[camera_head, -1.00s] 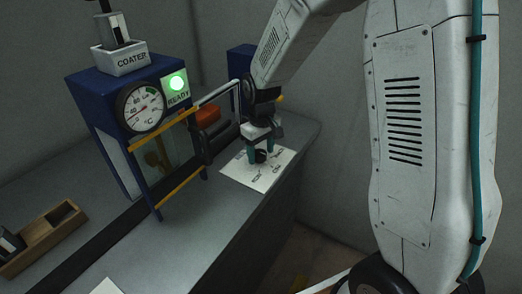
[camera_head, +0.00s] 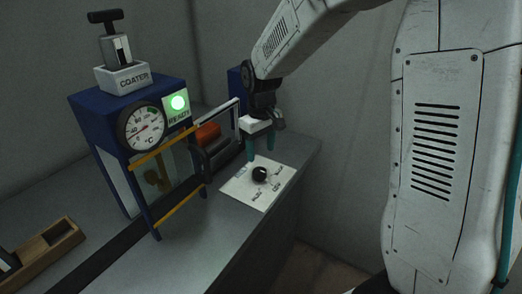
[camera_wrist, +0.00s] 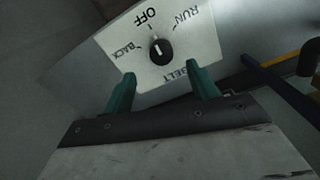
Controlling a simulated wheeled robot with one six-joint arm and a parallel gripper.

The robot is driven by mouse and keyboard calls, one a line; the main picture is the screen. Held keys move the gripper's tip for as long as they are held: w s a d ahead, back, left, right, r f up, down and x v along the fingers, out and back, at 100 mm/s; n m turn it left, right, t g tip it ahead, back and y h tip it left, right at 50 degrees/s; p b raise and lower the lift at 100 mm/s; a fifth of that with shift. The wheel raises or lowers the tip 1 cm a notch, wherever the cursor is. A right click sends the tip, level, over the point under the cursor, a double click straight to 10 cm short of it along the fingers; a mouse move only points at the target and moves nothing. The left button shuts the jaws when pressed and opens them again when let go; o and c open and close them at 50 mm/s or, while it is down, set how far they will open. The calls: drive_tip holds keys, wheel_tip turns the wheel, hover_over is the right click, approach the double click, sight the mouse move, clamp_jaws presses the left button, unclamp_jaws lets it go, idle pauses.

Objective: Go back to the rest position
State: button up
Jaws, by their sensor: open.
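My gripper (camera_head: 261,146) is open and empty, its two teal fingers pointing down above the white control panel (camera_head: 240,188). The black knob (camera_head: 259,174) on that panel is clear of the fingers, with a visible gap. In the wrist view the fingers (camera_wrist: 161,88) show spread apart in front of the panel (camera_wrist: 193,40). The panel is lettered BACK, OFF, RUN and BELT.
A blue coater frame (camera_head: 120,100) with a dial gauge (camera_head: 142,127) and a lit green READY lamp (camera_head: 179,103) stands left of my gripper. A dark belt (camera_head: 105,236) runs through it. A wooden tray (camera_head: 52,247) sits at lower left. The bench right of the panel is clear.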

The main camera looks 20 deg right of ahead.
drive_tip(key=shift+s, duration=0.3)
drive_tip(key=s+d+r+m, duration=0.1)
drive_tip(key=s+r, duration=0.2)
drive_tip(key=s, duration=0.6)
drive_tip(key=s+d+r+m, duration=0.1)
drive_tip(key=s+r, duration=0.3)
drive_tip(key=s, duration=0.6)
drive_tip(key=s+d+r+m, duration=0.1)
drive_tip(key=s+r, duration=0.3)
drive_tip(key=s, duration=0.6)
drive_tip(key=shift+m+t, duration=0.4)
drive_tip(key=shift+m, duration=0.2)
drive_tip(key=shift+s+r+t, duration=0.1)
drive_tip(key=shift+r+t, duration=0.2)
drive_tip(key=shift+r, duration=0.15)
drive_tip(key=shift+c, duration=0.3)
